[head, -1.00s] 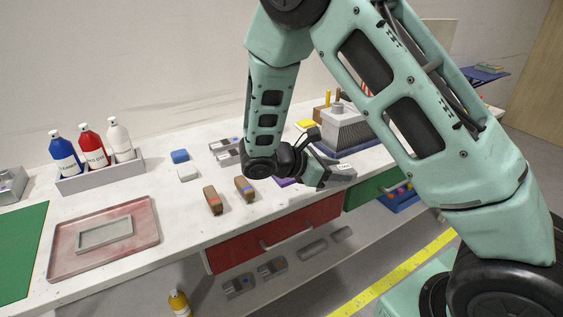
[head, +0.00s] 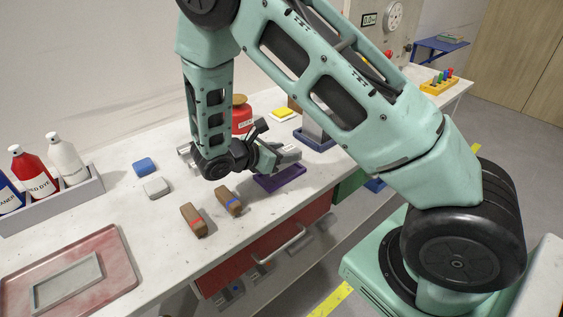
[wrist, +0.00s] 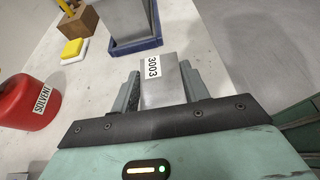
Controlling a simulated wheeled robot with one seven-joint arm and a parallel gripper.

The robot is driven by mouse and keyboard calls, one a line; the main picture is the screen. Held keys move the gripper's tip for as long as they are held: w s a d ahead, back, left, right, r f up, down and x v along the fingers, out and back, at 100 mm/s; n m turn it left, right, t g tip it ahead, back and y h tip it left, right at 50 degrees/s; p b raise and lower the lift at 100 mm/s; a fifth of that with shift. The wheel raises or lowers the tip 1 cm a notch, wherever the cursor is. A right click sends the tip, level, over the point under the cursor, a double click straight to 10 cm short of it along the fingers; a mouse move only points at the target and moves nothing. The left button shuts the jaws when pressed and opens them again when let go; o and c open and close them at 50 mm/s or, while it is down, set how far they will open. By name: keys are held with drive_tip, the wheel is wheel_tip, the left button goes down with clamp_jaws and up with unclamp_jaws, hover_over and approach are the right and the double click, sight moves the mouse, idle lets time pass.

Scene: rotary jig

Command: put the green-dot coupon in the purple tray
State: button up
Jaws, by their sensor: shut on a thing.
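My gripper (head: 288,157) is shut on a grey metal piece (wrist: 163,88) with a white "3003" label, held between both fingers in the wrist view. No green dot shows on the piece, so I cannot tell if it is the green-dot coupon. The purple tray (head: 279,180) lies on the white bench, just below and in front of my gripper in the head view. Its visible part looks empty; my gripper covers part of its back edge. The tray does not show in the wrist view.
Two brown blocks (head: 194,220) lie left of the tray. A red solvent container (wrist: 27,102), a yellow block (wrist: 72,48) and a blue-based grey fixture (wrist: 133,25) stand nearby. Blue and white blocks (head: 156,187) and a red tray (head: 112,262) lie further left.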

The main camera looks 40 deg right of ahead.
sight(282, 173)
wheel_tip(282, 173, down, 4)
drive_tip(key=shift+r, duration=0.2)
drive_tip(key=o, duration=1.1)
drive_tip(key=shift+c, duration=0.2)
drive_tip(key=b+v, duration=0.1)
drive_tip(key=v, duration=1.1)
drive_tip(key=shift+s+b, duration=0.1)
drive_tip(key=shift+b, duration=0.3)
drive_tip(key=s+a+r+m+y, duration=0.3)
drive_tip(key=s+a+y, duration=0.1)
drive_tip(key=s, duration=0.4)
drive_tip(key=s+a+r+m+y, duration=0.3)
drive_tip(key=s+a+m+y, duration=0.1)
drive_tip(key=s, duration=0.3)
drive_tip(key=s+a+r+m+y, duration=0.3)
drive_tip(key=s+a+y, duration=0.2)
drive_tip(key=s, duration=0.3)
drive_tip(key=shift+s+a+m+y, duration=0.2)
drive_tip(key=shift+s+m+y, duration=0.2)
drive_tip(key=shift+y, duration=0.2)
